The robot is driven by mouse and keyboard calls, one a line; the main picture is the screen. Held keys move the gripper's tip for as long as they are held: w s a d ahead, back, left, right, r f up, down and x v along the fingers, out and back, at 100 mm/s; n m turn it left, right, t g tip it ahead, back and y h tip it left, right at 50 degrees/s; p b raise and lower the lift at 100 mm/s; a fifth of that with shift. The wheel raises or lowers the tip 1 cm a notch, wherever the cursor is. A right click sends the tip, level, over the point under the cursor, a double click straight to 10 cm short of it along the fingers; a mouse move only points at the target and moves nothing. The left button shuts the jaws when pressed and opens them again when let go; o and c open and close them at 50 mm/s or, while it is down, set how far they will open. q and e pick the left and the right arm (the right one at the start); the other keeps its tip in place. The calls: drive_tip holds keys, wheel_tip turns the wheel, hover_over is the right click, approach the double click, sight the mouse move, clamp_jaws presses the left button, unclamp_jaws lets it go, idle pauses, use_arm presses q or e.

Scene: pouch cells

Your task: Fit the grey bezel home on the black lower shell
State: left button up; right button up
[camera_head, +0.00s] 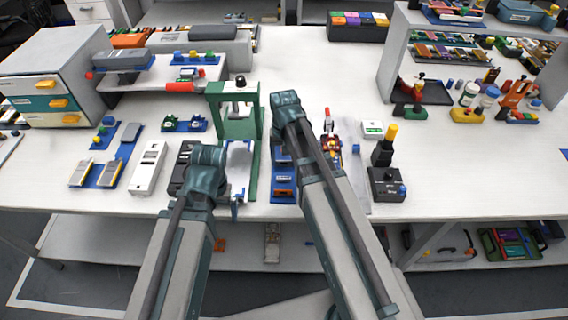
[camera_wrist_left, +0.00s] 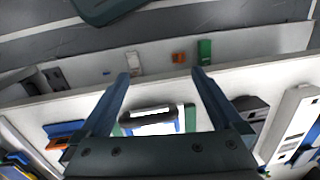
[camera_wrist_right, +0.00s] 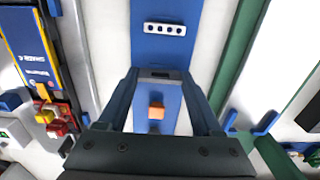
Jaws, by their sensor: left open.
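My left gripper (camera_wrist_left: 163,73) is open and empty in the left wrist view. Between and below its fingers is a dark rounded frame (camera_wrist_left: 150,109) with a white middle, on a green-edged plate; I cannot tell whether it is the black lower shell, the bezel or both. My right gripper (camera_wrist_right: 160,73) points down over a blue plate (camera_wrist_right: 160,52). A narrow grey bar with a dark slot (camera_wrist_right: 160,75) spans its fingertips; I cannot tell if it is gripped or lies beyond, nor if it is the bezel. In the head view my wrists hide both sets of fingertips.
A green press frame (camera_head: 238,125) stands behind my left wrist. A white device (camera_head: 148,168) and a dark one (camera_head: 180,168) lie left of it. The blue plate (camera_head: 283,180) lies between my arms. A black box (camera_head: 385,186) stands right.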

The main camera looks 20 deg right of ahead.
drive_tip(key=c, duration=0.6)
drive_tip(key=shift+r, duration=0.2)
